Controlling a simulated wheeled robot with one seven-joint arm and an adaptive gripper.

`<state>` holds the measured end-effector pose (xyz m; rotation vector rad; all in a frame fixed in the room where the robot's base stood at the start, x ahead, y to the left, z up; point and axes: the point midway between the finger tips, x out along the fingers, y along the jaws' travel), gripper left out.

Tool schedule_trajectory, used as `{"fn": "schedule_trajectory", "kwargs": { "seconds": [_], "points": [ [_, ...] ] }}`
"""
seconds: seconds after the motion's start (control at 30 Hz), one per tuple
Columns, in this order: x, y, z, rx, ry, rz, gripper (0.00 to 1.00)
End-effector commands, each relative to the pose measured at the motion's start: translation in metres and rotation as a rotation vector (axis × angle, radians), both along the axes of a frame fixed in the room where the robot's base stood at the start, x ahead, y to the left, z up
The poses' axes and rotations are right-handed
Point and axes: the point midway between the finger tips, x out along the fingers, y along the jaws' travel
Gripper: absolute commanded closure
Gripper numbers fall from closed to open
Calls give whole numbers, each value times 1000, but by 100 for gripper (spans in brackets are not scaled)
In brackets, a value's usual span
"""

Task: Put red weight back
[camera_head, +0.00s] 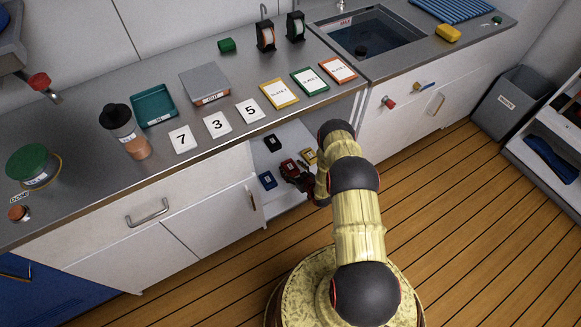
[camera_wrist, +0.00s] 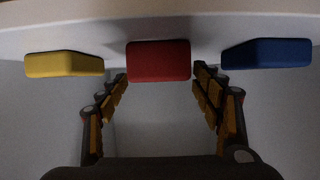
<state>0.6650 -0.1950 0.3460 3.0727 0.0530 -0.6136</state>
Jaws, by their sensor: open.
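The red weight (camera_head: 288,166) sits in the open cabinet under the counter, between a blue weight (camera_head: 267,180) and a yellow weight (camera_head: 309,157). My gripper (camera_head: 298,178) is in the cabinet opening, right by the red weight. In the wrist view, the red weight (camera_wrist: 158,61) lies ahead, centred between the fingertips of my open gripper (camera_wrist: 160,82). The yellow weight (camera_wrist: 64,64) is left of it and the blue weight (camera_wrist: 266,53) right. No weight is gripped. Whether the fingertips touch the red weight cannot be told.
A black block (camera_head: 272,142) stands deeper in the cabinet. The counter (camera_head: 85,185) above carries number cards, coloured cards (camera_head: 279,94), a scale (camera_head: 205,83) and a green tray (camera_head: 154,106). The cabinet's side edges are close to my arm. The wooden floor (camera_head: 470,230) is clear.

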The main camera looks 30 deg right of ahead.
Motion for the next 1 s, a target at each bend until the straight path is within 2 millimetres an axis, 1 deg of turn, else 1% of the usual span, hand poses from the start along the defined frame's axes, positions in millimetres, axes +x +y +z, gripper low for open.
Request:
{"fn": "schedule_trajectory", "kwargs": {
  "seconds": [0.03, 0.3, 0.5, 0.7, 1.0],
  "points": [
    [-9, -1, 6, 1, 3, -2, 34],
    [-60, -3, 28, 2, 2, -4, 34],
    [-88, -4, 39, 1, 1, -3, 34],
    [-99, -3, 41, 1, 1, -2, 34],
    [-99, -3, 41, 2, 1, -1, 34]
  ]
}}
